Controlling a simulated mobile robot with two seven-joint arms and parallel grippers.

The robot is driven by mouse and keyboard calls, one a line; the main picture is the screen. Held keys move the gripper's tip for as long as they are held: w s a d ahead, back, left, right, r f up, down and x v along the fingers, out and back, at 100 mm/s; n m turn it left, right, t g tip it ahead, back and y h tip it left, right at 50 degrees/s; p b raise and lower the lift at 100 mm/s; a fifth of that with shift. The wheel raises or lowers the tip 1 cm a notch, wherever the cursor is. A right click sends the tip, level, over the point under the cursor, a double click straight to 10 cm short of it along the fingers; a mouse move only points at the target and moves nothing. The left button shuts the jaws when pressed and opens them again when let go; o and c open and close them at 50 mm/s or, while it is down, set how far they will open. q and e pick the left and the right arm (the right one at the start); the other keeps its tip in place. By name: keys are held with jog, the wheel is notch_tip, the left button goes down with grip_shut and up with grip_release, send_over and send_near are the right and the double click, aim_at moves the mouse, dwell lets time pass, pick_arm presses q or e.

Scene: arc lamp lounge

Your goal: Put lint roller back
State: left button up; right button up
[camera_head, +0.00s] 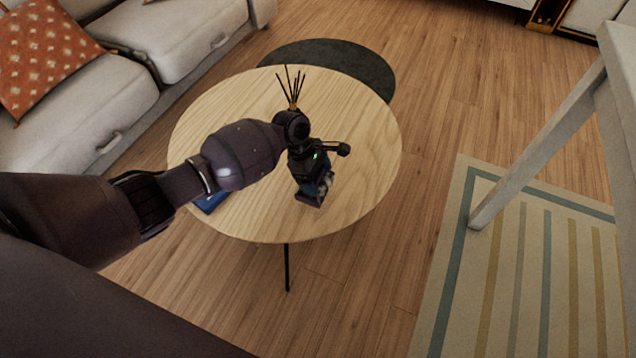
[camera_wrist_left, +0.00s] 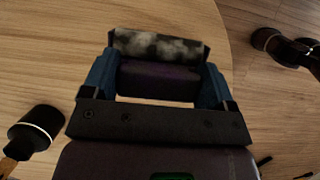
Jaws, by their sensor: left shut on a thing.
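My left gripper (camera_head: 318,190) is low over the round wooden table (camera_head: 365,190), reaching in from the left. It is shut on the lint roller (camera_head: 325,183), a small piece with a mottled grey-white surface. In the left wrist view, the two blue fingers of the gripper (camera_wrist_left: 158,78) stand on either side of the lint roller (camera_wrist_left: 160,45), whose dark purple part shows between them. Most of the roller is hidden, and I cannot tell whether it touches the table. My right gripper is in neither view.
Dark reed sticks (camera_head: 291,88) rise behind my gripper; their holder is hidden. A flat blue item (camera_head: 211,204) lies at the table's left edge, partly behind my arm. A sofa (camera_head: 70,110) stands left, a white table leg (camera_head: 535,150) right. The table's right side is clear.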

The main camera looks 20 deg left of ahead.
aim_at(317, 185)
pick_arm(q)
jog(key=f, duration=0.2)
jog(key=f+b, duration=0.1)
jog(key=f, duration=0.1)
jog(key=shift+s, duration=0.2)
jog(key=shift+w, duration=0.1)
jog(key=shift+w+r, duration=0.1)
jog(key=shift+r, duration=0.1)
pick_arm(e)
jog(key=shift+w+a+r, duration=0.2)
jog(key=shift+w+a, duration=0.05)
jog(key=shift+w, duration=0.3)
pick_arm(q)
jog(key=shift+f, duration=0.1)
jog(key=o, duration=0.9)
jog(key=shift+f, duration=0.1)
jog(key=shift+o, duration=0.2)
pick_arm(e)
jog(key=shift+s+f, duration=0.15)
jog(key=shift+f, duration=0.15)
